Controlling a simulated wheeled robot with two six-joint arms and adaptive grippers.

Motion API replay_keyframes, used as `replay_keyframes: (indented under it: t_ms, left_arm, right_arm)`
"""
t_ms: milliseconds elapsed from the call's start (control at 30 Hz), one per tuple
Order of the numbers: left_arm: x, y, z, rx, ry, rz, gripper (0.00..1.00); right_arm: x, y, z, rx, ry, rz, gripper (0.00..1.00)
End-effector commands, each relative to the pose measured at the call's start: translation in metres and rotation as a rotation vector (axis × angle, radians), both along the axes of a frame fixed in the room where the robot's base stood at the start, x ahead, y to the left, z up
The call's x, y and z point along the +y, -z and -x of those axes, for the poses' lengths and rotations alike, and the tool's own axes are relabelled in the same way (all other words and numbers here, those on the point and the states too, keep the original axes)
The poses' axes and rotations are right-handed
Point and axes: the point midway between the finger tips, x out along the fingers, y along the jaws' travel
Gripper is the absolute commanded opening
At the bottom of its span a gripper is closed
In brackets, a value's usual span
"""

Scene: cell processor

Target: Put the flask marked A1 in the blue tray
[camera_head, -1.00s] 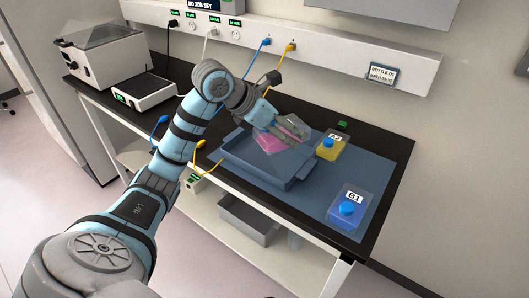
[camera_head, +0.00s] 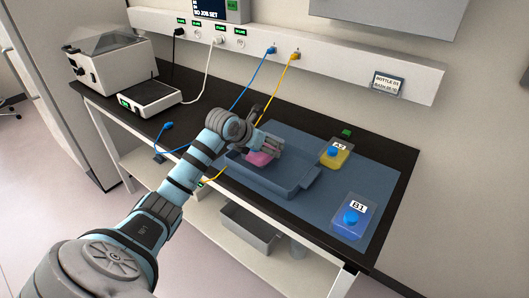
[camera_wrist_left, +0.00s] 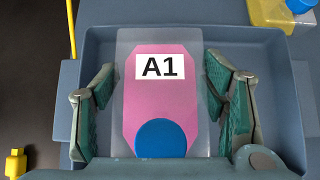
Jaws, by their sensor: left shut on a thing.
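The flask marked A1 (camera_wrist_left: 160,100) has pink contents, a clear body and a blue cap. In the head view the flask (camera_head: 260,158) is mostly hidden by my gripper. My left gripper (camera_head: 272,147) is shut on it. In the left wrist view the fingers of the gripper (camera_wrist_left: 162,105) stand on both sides of the flask. The blue tray (camera_head: 312,180) is below, and in the wrist view its walls surround the flask (camera_wrist_left: 285,70). I cannot tell whether the flask touches the tray floor. My right gripper is not in view.
A flask marked A2 (camera_head: 335,154) with yellow contents and a flask marked B1 (camera_head: 352,217) with blue contents stand on the blue mat (camera_head: 375,180) right of the tray. Blue and yellow cables (camera_head: 268,92) hang near my arm. A white device (camera_head: 150,97) is at left.

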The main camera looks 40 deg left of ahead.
Motion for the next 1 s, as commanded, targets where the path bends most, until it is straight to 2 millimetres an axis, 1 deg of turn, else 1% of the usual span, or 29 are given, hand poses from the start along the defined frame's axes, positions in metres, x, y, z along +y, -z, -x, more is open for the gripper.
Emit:
replay_keyframes:
  t_ms: [33,100,133,367,467,500,567,600,633,900,1000]
  left_arm:
    - [0.0,0.012,0.0,0.003,0.001,0.001,0.16]
    - [0.0,0.024,0.0,0.003,0.0,0.001,0.16]
    - [-0.001,0.026,0.0,0.001,0.001,0.002,0.16]
    - [-0.001,0.027,0.0,0.0,0.001,0.0,0.16]
    - [-0.001,0.03,0.0,0.0,0.001,0.0,0.16]
    - [-0.001,0.031,0.0,0.0,0.001,0.0,0.67]
    - [-0.001,0.03,0.0,0.0,0.001,0.0,0.77]
    - [-0.001,0.03,0.0,0.0,0.001,0.0,0.83]
    - [-0.001,0.03,0.0,0.0,0.001,0.0,0.86]
    - [0.0,0.029,0.0,0.0,0.001,0.0,0.86]
    - [0.0,0.025,0.0,0.0,0.001,0.0,0.86]
  right_arm:
    - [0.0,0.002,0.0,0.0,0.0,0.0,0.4]
    - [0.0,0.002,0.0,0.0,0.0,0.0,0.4]
    - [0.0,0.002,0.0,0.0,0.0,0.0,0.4]
    - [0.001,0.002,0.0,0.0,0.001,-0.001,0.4]
    - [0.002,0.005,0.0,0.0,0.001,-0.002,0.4]
    - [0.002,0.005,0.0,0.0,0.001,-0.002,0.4]
    - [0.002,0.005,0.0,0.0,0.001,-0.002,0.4]
    - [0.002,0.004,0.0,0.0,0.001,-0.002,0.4]
    - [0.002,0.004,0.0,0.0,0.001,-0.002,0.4]
    - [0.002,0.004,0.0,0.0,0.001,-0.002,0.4]
    - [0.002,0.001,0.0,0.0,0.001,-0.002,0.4]
